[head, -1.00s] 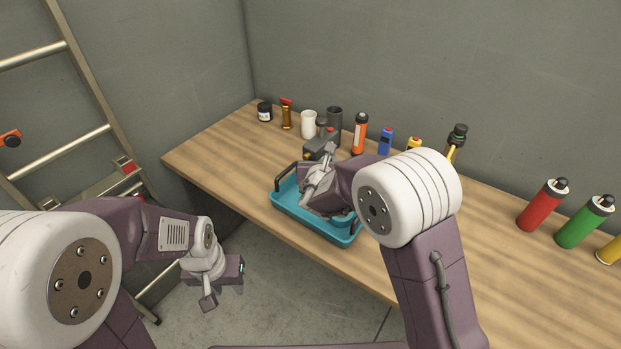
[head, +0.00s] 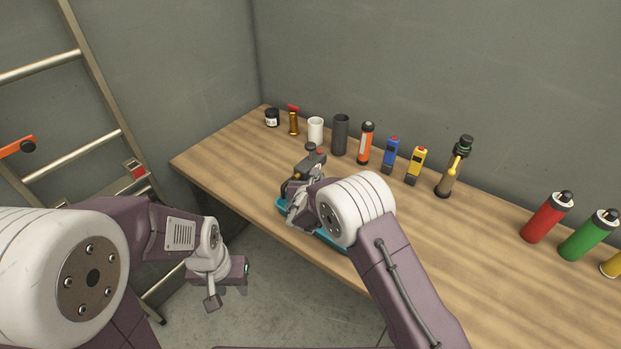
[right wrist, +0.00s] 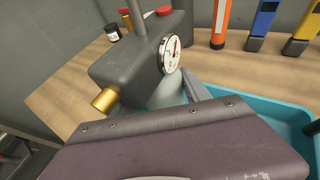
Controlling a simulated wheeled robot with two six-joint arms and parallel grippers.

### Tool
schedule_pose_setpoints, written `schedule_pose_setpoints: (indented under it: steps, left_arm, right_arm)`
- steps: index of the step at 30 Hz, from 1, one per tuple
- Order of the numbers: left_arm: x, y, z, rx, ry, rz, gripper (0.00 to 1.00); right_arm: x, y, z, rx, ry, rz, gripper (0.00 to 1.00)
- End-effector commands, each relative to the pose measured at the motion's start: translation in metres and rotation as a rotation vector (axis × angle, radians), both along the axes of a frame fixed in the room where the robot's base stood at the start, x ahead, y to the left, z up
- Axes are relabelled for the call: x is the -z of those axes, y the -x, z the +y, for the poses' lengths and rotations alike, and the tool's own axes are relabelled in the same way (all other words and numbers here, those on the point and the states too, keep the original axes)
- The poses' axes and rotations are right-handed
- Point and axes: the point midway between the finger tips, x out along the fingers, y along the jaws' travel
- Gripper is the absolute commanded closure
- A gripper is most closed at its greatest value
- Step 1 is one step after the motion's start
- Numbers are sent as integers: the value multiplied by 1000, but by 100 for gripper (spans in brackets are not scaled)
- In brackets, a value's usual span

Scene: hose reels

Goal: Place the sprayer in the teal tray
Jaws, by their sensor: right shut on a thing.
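My right gripper (head: 300,197) is at the teal tray (head: 282,206), largely hidden by my arm; the tray also shows in the right wrist view (right wrist: 270,104). The sprayer looks upright; its base is hidden, so I cannot tell whether it touches the tray. My left gripper (head: 229,294) is open and empty, off the table's front.
Behind the tray stand a white cup (head: 316,129), a dark cylinder (head: 340,136), an orange torch (head: 364,145), blue (head: 390,155) and yellow (head: 415,166) meters. Red (head: 546,219) and green (head: 588,237) canisters stand right. A ladder (head: 60,71) is left. The table's middle right is clear.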

Motion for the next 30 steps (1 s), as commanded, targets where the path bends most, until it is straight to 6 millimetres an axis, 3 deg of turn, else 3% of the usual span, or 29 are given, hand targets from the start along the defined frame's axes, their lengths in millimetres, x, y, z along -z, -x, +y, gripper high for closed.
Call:
schedule_pose_setpoints:
  steps: [3, 4, 6, 18, 30]
  left_arm:
    - [6, 0, 0, 0, 0, 0, 64]
    - [5, 0, 0, 0, 0, 0, 64]
    - [4, 0, 0, 0, 0, 0, 64]
    - [-4, 0, 0, 0, 0, 0, 64]
    - [18, 0, 0, 0, 0, 0, 64]
  right_arm:
    - [3, 0, 0, 0, -1, -2, 100]
    - [3, 0, 0, 0, 0, 1, 39]
    - [3, 0, 0, 0, 0, 1, 23]
    - [-4, 1, 0, 0, 1, 1, 23]
    - [-27, 70, 6, -3, 0, 1, 23]
